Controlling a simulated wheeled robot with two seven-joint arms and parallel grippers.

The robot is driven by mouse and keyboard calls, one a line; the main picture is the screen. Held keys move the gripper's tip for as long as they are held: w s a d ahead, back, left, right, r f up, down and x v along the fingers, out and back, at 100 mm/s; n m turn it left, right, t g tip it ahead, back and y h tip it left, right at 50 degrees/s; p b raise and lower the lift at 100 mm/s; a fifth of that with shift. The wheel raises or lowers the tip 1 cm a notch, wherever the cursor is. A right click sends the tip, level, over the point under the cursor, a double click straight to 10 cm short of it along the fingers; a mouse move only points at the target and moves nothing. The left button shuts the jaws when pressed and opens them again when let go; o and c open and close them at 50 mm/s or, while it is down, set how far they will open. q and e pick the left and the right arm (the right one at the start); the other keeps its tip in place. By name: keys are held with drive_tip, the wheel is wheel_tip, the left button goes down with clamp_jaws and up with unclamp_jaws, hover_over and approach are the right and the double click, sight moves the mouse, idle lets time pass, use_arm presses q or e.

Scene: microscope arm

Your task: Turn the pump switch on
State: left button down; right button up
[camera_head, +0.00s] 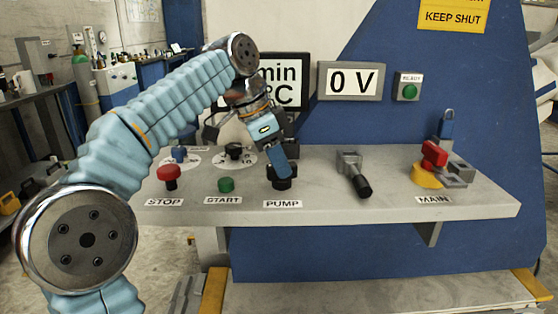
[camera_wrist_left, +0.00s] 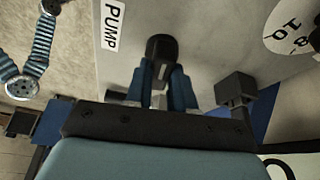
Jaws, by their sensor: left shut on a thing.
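The fingers hide part of the knob. My right gripper is not in view.
A red STOP button (camera_head: 169,175) and a green START button (camera_head: 225,185) stand left of the pump switch. A black-handled lever (camera_head: 355,174) is to its right, then the red MAIN switch (camera_head: 433,155) with a blue padlock (camera_head: 446,125). A display (camera_head: 350,81) reads 0 V.

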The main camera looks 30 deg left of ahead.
use_arm(q)
drive_tip(key=shift+f+m+g, duration=0.25)
drive_tip(key=shift+m+g, duration=0.25)
drive_tip(key=shift+m, duration=0.6)
drive_tip(key=c, duration=1.1)
unclamp_jaws()
drive_tip(key=shift+o, duration=0.7)
drive_tip(key=shift+w+f, duration=0.1)
drive_tip(key=shift+r, duration=0.2)
